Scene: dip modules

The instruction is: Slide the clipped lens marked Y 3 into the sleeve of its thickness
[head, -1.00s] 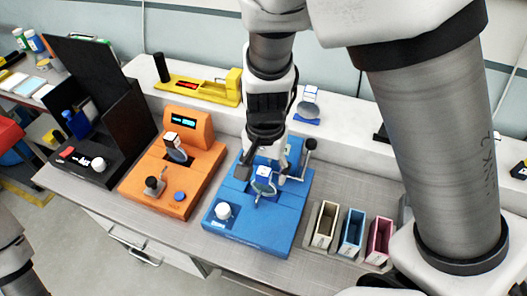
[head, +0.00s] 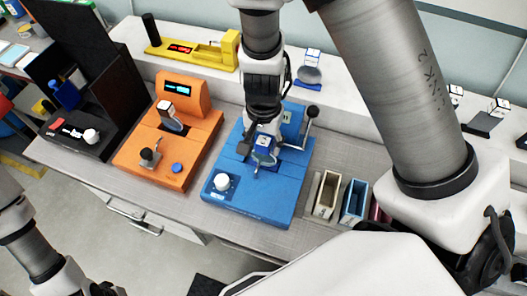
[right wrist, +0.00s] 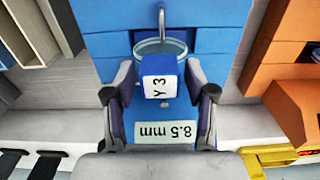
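The lens (right wrist: 160,47) in its white-and-blue clip marked Y 3 (right wrist: 158,86) sits upright on the blue gauge (head: 240,200). The gauge's display reads 8.5 mm (right wrist: 165,132). My right gripper (right wrist: 160,82) is over the gauge, its fingers apart on both sides of the clip, with gaps visible. It also shows in the head view (head: 262,150). Three sleeves stand right of the gauge: cream (head: 327,195), blue (head: 354,202) and pink (head: 376,212), the last mostly hidden by my arm. Their markings are unreadable. My left gripper (head: 100,290) is partly cut off at lower left.
An orange gauge (head: 190,140) holding another clipped lens stands left of the blue one. A black device (head: 75,135) is farther left. A yellow device (head: 190,52) and more clipped lenses (head: 310,70) stand on the white rear shelf. The gauge's lever (head: 311,113) rises close beside my gripper.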

